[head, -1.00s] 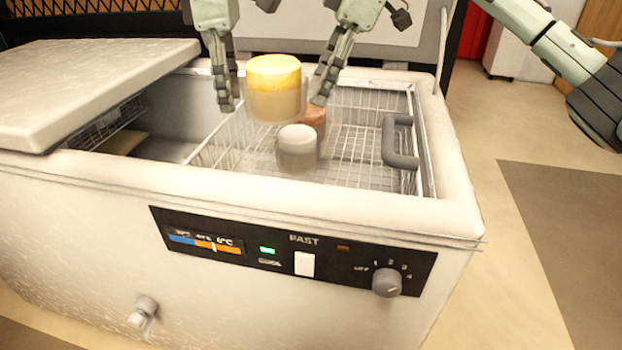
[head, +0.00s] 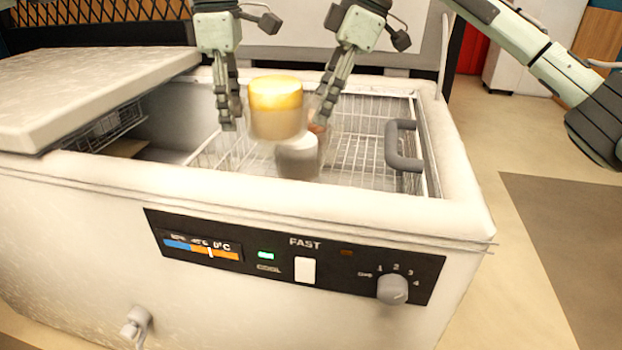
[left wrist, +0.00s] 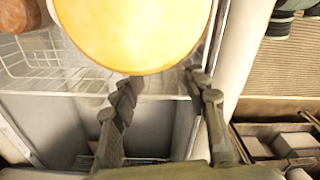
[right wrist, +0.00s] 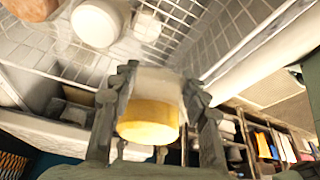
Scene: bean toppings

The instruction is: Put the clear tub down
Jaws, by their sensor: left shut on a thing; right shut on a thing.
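The clear tub (head: 276,124) has a see-through, whitish body and a yellow top. It hangs upright in the open freezer chest, over the wire basket (head: 365,140). My left gripper (head: 232,108) is at its left side and my right gripper (head: 325,105) at its right side, both shut on it. In the left wrist view its yellow top (left wrist: 135,35) lies just past the fingertips. In the right wrist view the tub (right wrist: 150,122) shows between the fingers. Whether its base touches anything is hidden.
A white round container (head: 297,160) stands in the basket just below the tub, with a brown item (head: 317,129) behind it, partly hidden. A grey handle (head: 402,145) is at the basket's right. The lid (head: 95,85) covers the chest's left part. The basket's right part is clear.

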